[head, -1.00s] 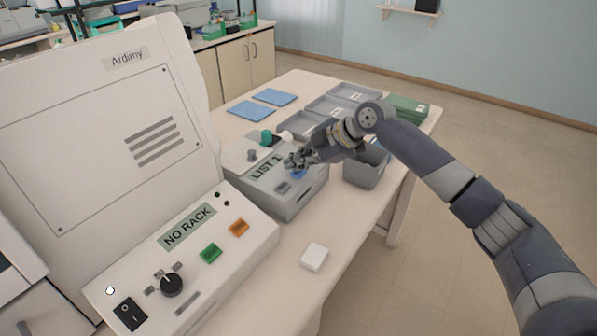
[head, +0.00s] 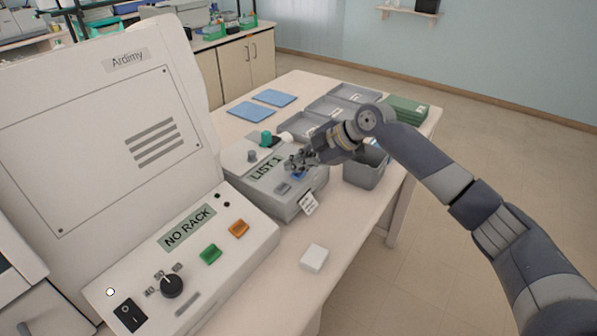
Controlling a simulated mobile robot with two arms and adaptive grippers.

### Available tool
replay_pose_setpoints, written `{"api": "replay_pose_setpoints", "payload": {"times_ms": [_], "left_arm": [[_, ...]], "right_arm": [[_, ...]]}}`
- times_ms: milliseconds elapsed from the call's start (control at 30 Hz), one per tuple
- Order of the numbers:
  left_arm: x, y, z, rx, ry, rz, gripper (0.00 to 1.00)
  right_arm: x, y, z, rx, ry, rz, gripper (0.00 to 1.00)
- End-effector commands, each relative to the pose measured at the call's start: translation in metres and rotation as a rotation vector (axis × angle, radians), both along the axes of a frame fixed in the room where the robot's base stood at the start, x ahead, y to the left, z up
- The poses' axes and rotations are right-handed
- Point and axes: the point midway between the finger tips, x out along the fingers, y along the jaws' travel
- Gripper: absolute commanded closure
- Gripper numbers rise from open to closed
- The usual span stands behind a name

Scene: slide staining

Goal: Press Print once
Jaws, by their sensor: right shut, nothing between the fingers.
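The grey printer box (head: 290,206) stands on the table, with a display reading "LIST 1" (head: 266,170). A blue button (head: 299,175) shows on its top, partly under my right gripper (head: 292,163). The right gripper is shut and empty, its fingertips just above or at the button; I cannot tell whether they touch it. A white printed slip (head: 308,203) sticks out of the front of the box. My left gripper is not in view.
A large "Ardimy" machine (head: 90,130) with a "NO RACK" display stands at left. Grey bins (head: 366,170) and trays, blue mats (head: 251,108) and a green stack (head: 408,108) lie around the printer. A small white block (head: 314,257) sits near the table's front edge.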

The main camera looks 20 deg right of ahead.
Motion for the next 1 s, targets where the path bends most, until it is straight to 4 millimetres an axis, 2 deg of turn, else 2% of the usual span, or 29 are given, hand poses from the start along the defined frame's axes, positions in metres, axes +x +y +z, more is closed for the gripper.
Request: {"api": "replay_pose_setpoints", "payload": {"times_ms": [200,567,1000], "left_arm": [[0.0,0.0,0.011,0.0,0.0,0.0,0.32],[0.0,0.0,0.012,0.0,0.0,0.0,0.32],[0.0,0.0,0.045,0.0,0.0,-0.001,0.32]], "right_arm": [[0.0,0.0,0.012,0.0,0.001,-0.001,1.0],[0.0,0.0,0.014,0.001,-0.001,0.0,1.0],[0.0,0.0,0.055,0.001,-0.001,0.0,1.0]]}}
